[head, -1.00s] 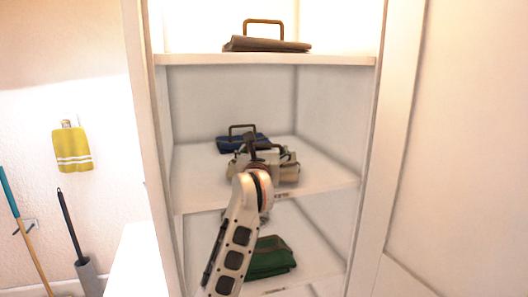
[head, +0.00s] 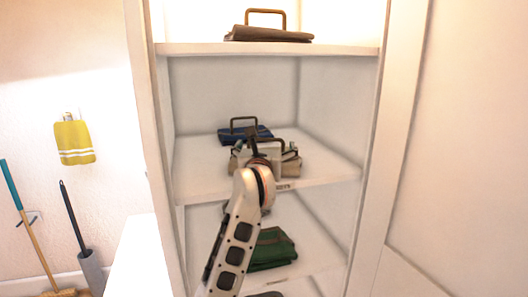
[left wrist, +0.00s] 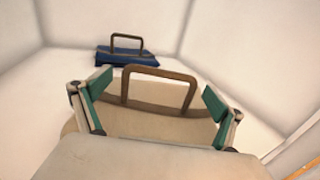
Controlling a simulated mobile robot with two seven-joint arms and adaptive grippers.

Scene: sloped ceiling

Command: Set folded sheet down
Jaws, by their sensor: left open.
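A beige folded sheet (head: 292,167) with a brown handle lies on the middle shelf (head: 325,172) of the cabinet. It fills the middle of the left wrist view (left wrist: 160,122), with its handle (left wrist: 160,73) standing up. My left gripper (head: 265,158) is open, its green-padded fingers (left wrist: 156,100) apart on either side of the handle, with clear gaps. The handle is not gripped. In the head view, my wrist hides much of the sheet. My right gripper is in neither view.
A blue folded cloth (head: 243,135) with a handle lies behind the sheet. A dark brown one (head: 268,35) is on the upper shelf and a green one (head: 271,250) on the lower shelf. Cabinet walls bound both sides. The middle shelf has bare room at the right.

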